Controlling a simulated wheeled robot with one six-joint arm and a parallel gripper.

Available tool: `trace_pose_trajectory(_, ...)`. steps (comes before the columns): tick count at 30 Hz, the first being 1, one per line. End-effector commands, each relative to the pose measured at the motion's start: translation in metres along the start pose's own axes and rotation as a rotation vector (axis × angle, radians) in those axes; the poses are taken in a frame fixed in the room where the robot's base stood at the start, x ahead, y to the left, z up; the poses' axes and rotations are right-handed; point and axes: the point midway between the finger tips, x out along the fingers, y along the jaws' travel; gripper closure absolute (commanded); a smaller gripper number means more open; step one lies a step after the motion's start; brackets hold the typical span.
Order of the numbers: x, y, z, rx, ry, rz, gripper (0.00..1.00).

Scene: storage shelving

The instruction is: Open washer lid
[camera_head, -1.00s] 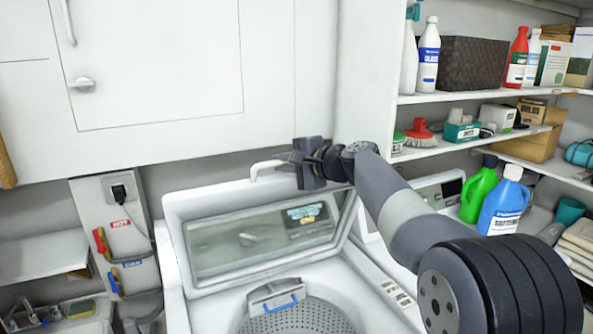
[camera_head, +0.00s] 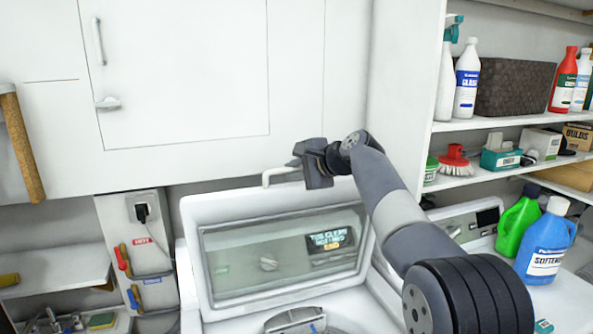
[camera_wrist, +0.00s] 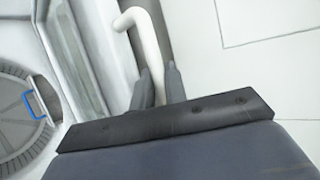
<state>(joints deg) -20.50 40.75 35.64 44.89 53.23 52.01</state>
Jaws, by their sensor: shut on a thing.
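The washer lid (camera_head: 228,208) stands raised and tilted back, with its glass panel (camera_head: 280,256) facing me in the head view. The washer's open drum mouth lies below it, mostly cut off there; the drum (camera_wrist: 20,110) shows at the left of the wrist view. A white bent handle (camera_head: 276,174) sticks up at the lid's top edge; it also shows in the wrist view (camera_wrist: 150,45). My gripper (camera_head: 298,166) is at this handle. In the wrist view my fingers (camera_wrist: 159,88) are shut on the handle, one on each side.
A white cabinet (camera_head: 180,60) hangs right behind the lid and my gripper. Shelves (camera_head: 510,121) with bottles and boxes stand at the right. A green jug (camera_head: 517,225) and a blue softener jug (camera_head: 545,243) stand to the washer's right.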

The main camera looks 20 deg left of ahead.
Motion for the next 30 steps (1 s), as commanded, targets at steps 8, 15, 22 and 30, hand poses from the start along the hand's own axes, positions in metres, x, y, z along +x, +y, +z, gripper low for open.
trace_pose_trajectory(8, 0.001, 0.003, 0.0, 0.0, -0.002, 0.006, 0.83)
trace_pose_trajectory(15, 0.001, 0.002, 0.0, 0.0, -0.001, 0.003, 0.78)
trace_pose_trajectory(22, -0.012, 0.002, -0.001, 0.0, 0.001, 0.0, 0.78)
trace_pose_trajectory(30, -0.065, 0.003, -0.002, 0.0, 0.001, 0.0, 0.78)
